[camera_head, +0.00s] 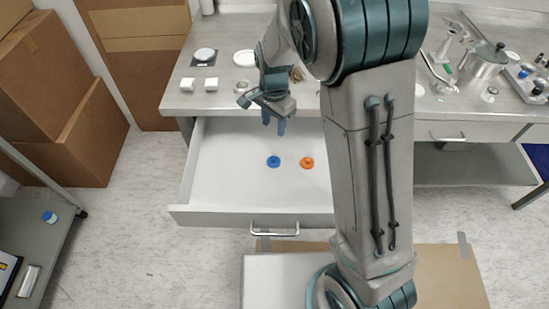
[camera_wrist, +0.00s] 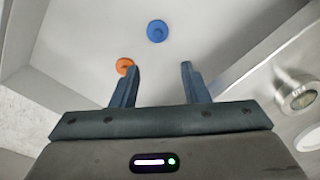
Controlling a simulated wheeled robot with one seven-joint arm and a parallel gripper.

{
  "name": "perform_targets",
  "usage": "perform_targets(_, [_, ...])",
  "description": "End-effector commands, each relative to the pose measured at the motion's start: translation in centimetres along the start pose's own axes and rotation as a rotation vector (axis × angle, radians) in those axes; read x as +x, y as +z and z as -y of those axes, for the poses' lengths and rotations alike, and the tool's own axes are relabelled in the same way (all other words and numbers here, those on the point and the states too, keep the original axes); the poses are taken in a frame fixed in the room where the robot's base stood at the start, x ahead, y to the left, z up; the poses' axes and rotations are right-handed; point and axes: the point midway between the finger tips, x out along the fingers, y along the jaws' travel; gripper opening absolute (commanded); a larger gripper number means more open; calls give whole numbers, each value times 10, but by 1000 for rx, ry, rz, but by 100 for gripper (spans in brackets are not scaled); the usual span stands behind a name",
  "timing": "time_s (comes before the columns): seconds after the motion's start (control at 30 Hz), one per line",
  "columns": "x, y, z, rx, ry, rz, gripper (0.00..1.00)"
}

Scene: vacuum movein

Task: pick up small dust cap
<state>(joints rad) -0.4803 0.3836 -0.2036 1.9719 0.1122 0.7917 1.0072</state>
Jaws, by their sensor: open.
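Two small round caps lie apart on the floor of the open white drawer (camera_head: 230,195). One is blue (camera_head: 273,161) and one is orange (camera_head: 307,162); I cannot tell from the frames which of them is the small dust cap. My gripper (camera_head: 274,127) is above the back part of the drawer, pointing down, open and empty. In the wrist view the blue cap (camera_wrist: 157,31) lies beyond the gap between the fingers (camera_wrist: 158,68). The orange cap (camera_wrist: 125,65) shows beside the left fingertip, partly hidden by it. Neither cap is touched.
The workbench (camera_head: 180,100) above the drawer holds two white blocks (camera_head: 199,85) and round discs on the left. A metal vessel (camera_head: 485,62) and a tray (camera_head: 525,80) stand on the right. Cardboard boxes (camera_head: 60,100) are at left. My arm hides the drawer's right side.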

Motion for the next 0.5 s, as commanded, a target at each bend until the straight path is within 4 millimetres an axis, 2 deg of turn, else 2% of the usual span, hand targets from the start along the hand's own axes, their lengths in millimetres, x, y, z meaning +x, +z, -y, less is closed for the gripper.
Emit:
perform_targets(0.17, [20, 1, 4, 20, 10, 0, 41])
perform_targets(0.4, [67, 1, 3, 20, 11, 0, 41])
perform_targets(0.5, [82, 1, 3, 19, 10, 0, 41])
